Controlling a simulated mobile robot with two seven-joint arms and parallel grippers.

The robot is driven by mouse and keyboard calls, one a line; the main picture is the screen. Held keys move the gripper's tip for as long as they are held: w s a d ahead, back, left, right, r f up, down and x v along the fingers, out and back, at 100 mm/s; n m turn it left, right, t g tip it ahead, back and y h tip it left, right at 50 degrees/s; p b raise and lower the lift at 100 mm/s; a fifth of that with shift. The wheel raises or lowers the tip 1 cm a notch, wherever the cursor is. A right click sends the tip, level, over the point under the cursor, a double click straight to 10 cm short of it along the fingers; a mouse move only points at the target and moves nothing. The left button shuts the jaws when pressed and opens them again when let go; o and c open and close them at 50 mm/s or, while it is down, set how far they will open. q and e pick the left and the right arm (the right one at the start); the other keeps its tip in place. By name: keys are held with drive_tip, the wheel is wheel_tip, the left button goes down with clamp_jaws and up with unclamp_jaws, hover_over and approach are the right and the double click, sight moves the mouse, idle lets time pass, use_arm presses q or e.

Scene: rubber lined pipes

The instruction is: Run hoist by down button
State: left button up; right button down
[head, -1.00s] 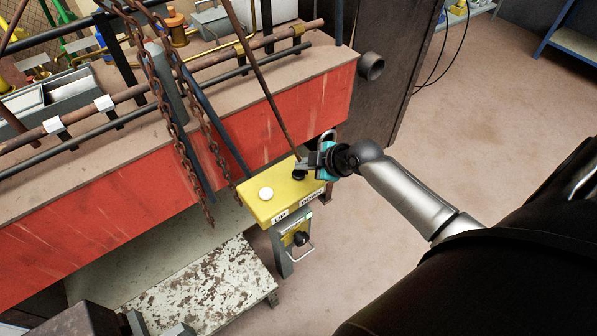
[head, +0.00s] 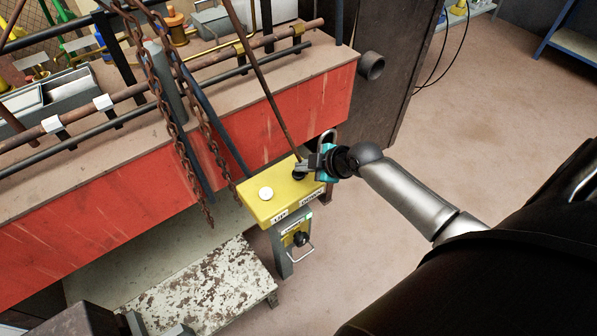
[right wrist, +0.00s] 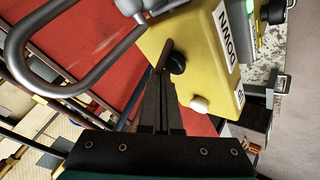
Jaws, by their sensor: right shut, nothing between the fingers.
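The yellow hoist control box (head: 268,207) stands on a grey post in front of the red bench, with labels along its front edge. Its white button (head: 266,194) is on the left, by the UP label, and shows in the right wrist view (right wrist: 200,104). The black down button (right wrist: 177,63) is by the DOWN label. My right gripper (head: 301,168) is shut and empty, with its fingertips at the black button. In the right wrist view the fingertips (right wrist: 165,75) overlap the button's edge; I cannot tell whether it is pressed. My left gripper is not in view.
Rusty chains (head: 165,95) hang left of the box before the red bench (head: 90,225). A worn white platform (head: 205,285) is below. A metal loop (right wrist: 75,75) is close to the right wrist camera. The floor to the right (head: 480,140) is clear.

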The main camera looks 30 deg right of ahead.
sight(303, 175)
drive_tip(key=shift+f+b, duration=0.4)
drive_tip(key=shift+f, duration=0.15)
idle(0.4)
drive_tip(key=shift+r+p, duration=0.95)
drive_tip(key=shift+r, duration=0.1)
wheel_tip(303, 175, up, 5)
drive_tip(key=p, duration=0.5)
idle(0.6)
